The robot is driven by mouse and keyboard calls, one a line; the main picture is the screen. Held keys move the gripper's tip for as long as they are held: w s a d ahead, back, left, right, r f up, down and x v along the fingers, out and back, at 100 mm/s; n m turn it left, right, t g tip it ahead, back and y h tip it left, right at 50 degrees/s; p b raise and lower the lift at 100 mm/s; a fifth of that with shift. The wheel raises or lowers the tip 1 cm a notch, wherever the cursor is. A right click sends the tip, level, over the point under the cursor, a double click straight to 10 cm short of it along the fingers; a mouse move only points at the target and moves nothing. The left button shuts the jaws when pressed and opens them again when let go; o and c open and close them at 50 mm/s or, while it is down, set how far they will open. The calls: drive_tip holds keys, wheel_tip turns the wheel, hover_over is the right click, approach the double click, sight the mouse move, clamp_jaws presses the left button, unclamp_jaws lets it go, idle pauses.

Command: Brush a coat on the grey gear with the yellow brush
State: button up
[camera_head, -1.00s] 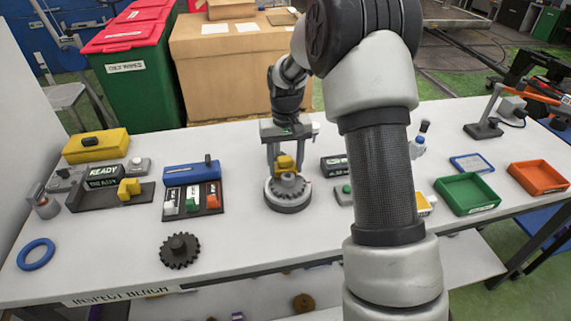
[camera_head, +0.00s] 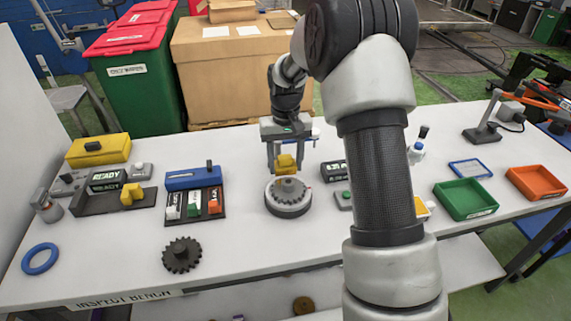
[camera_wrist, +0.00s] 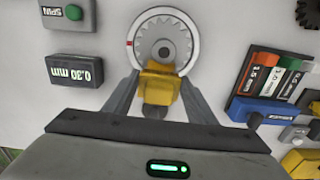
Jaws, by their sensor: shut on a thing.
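The grey gear (camera_head: 290,187) lies on a round turntable (camera_head: 288,209) in the middle of the bench. In the wrist view the gear (camera_wrist: 163,36) sits inside the turntable's pale ring (camera_wrist: 135,55). My gripper (camera_head: 286,170) points down and is shut on the yellow brush (camera_head: 286,161), which also shows between the fingers in the wrist view (camera_wrist: 160,78). The brush is over the gear, seemingly just above it; contact cannot be told. In the wrist view the brush hides the gear's near edge.
A box labelled 0.30 mm (camera_wrist: 76,70) and a green SPIN button (camera_wrist: 73,12) stand beside the turntable. On its other side are a marked rack (camera_head: 194,203) and a dark gear (camera_head: 182,254). Green (camera_head: 465,208) and orange (camera_head: 538,190) trays stand at right.

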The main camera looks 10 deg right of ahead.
drive_tip(key=shift+r+p, duration=1.5)
drive_tip(key=shift+r, duration=1.05)
drive_tip(key=shift+s, duration=0.1)
drive_tip(key=s+f+p, duration=0.1)
drive_tip(key=s, duration=1.1)
drive_tip(key=shift+s+f+p, duration=0.25)
drive_tip(key=shift+s+p, duration=0.1)
drive_tip(key=shift+w, duration=0.1)
